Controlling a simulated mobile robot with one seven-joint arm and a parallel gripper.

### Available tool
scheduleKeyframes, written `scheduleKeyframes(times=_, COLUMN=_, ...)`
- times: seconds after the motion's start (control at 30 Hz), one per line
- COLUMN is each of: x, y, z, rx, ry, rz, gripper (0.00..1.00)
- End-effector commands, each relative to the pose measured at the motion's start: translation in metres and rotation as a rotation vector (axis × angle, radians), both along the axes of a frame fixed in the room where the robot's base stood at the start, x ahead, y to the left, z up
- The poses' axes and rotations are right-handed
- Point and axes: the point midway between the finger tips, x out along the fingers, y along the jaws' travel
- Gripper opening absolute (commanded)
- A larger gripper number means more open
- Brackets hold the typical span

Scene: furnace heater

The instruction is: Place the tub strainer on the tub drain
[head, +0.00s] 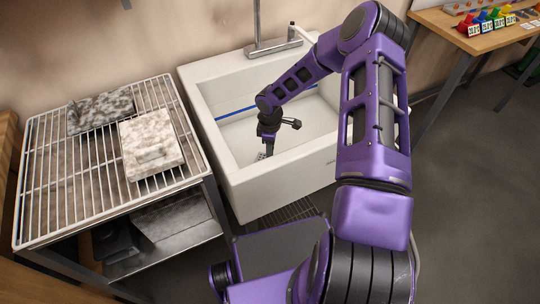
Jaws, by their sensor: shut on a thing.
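The tub (215,138) is a deep white sink below a metal faucet, with a blue line along its inner back wall. My gripper (266,147) reaches down inside it, near the left wall, fingers pointing down. It is shut on a small grey piece, seemingly the tub strainer (260,156), which shows just at the fingertips. The strainer is very small here, and I cannot tell whether it touches the tub floor. I cannot make out the tub drain; the gripper or the tub's front wall may hide it.
A wire rack table (60,200) with two mottled stone-like blocks (152,146) stands left of the tub. The faucet (272,46) rises behind it. A wooden table (455,38) with colourful items stands at the upper right. The floor at right is clear.

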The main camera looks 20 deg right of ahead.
Motion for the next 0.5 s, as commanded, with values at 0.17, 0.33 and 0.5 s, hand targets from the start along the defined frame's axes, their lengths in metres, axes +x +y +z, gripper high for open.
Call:
scheduleKeyframes(times=0.17, x=0.000, y=0.000, z=-0.024, rx=0.002, ry=0.001, rz=-0.001, gripper=0.00)
scheduleKeyframes(times=0.33, x=0.000, y=0.000, z=-0.023, rx=0.000, ry=0.000, rz=-0.001, gripper=0.00)
scheduleKeyframes(times=0.5, x=0.000, y=0.000, z=-0.025, rx=0.000, ry=0.001, rz=-0.001, gripper=0.39)
